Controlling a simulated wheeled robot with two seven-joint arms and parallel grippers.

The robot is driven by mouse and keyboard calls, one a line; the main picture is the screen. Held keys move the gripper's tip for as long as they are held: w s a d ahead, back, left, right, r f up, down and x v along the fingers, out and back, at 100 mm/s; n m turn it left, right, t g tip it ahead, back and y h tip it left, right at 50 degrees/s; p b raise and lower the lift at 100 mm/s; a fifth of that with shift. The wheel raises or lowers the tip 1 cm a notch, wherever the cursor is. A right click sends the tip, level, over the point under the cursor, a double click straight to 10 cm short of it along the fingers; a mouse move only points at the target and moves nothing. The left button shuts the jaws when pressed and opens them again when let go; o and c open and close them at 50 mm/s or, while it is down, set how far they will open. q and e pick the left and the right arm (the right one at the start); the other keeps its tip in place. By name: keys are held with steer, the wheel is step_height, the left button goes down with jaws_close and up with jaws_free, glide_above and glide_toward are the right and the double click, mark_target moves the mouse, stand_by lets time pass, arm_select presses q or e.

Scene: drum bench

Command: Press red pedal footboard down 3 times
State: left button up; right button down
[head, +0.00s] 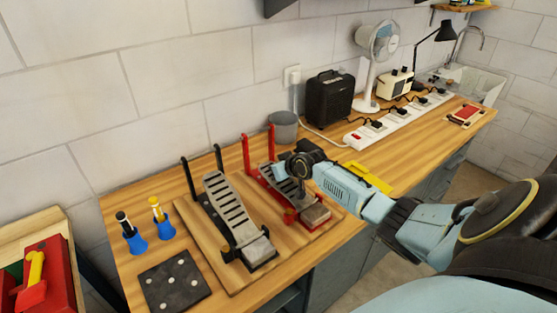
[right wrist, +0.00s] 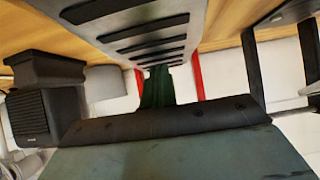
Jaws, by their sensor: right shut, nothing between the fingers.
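The red pedal (head: 246,157) stands on a wooden board, with red posts and rails around a grey slotted footboard (head: 267,177). My right gripper (head: 281,172) is shut and empty over the upper part of this footboard. The arm hides part of the footboard and one side of the frame. In the right wrist view the footboard (right wrist: 140,22) with its black grip strips fills the top, close to the dark shut fingers (right wrist: 157,82). I cannot tell whether the fingers touch it. My left gripper is in neither view.
A black-framed pedal (head: 223,201) stands just left of the red one. A grey pot (head: 284,127) and a black speaker (head: 329,98) are behind. Blue holders (head: 138,244) and a dark dotted pad (head: 175,286) lie at the bench's left.

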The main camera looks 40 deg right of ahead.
steer(key=shift+s+f, duration=0.2)
steer(key=shift+f, duration=0.2)
steer(key=shift+r+p, duration=0.3)
steer(key=shift+p, duration=0.1)
step_height(320, 180, up, 5)
steer(key=p, duration=0.4)
steer(key=shift+s+f, duration=0.1)
steer(key=shift+f, duration=0.05)
step_height(320, 180, up, 5)
glide_above(290, 186)
steer(key=shift+s+a+r+p, duration=0.15)
steer(key=shift+s+r+p, duration=0.2)
steer(key=shift+s+r, duration=0.2)
steer(key=shift+w, duration=0.1)
